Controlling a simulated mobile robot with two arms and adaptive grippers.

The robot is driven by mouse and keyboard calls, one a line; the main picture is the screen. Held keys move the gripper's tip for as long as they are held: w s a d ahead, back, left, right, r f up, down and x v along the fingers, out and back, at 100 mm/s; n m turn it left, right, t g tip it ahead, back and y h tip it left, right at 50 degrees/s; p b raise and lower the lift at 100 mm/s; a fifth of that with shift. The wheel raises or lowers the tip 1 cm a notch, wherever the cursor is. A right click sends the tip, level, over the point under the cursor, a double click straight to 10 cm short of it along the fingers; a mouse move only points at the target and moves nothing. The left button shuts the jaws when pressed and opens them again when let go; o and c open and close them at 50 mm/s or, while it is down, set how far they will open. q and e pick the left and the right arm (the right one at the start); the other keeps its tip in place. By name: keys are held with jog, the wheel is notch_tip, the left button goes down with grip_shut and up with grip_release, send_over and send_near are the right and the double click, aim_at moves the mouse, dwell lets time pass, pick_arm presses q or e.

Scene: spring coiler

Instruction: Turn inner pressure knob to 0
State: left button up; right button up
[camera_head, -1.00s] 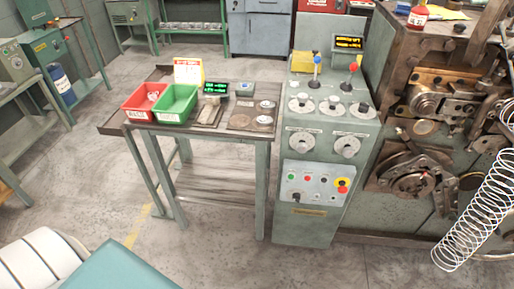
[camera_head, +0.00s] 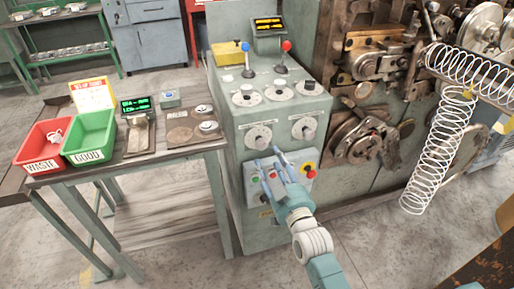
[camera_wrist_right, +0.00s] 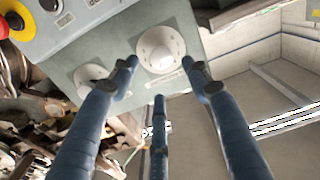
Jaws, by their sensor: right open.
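A green console carries two white dial knobs on its front, a left one (camera_head: 258,136) and a right one (camera_head: 304,128). Three more dial knobs (camera_head: 278,91) sit in a row on its sloped top. The labels are too small to read, so I cannot tell which is the inner pressure knob. My right gripper (camera_head: 270,160) is open and empty in front of the console, its fingertips just below the left front knob. In the right wrist view, a white knob (camera_wrist_right: 158,48) shows between and beyond the spread fingers, apart from them. A second knob (camera_wrist_right: 92,76) is partly hidden by a finger.
A button panel with a red stop button (camera_head: 308,170) lies below the knobs, partly behind my gripper. Blue and red levers (camera_head: 284,60) rise from the console top. The coiler machine (camera_head: 365,130) and a wire spring (camera_head: 440,150) are right; a table (camera_head: 130,167) with bins is left.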

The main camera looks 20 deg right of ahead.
aim_at(263, 147)
jog(key=w, duration=0.7)
jog(key=shift+w+a, duration=0.25)
jog(key=shift+f, duration=0.1)
jog(key=c, duration=1.1)
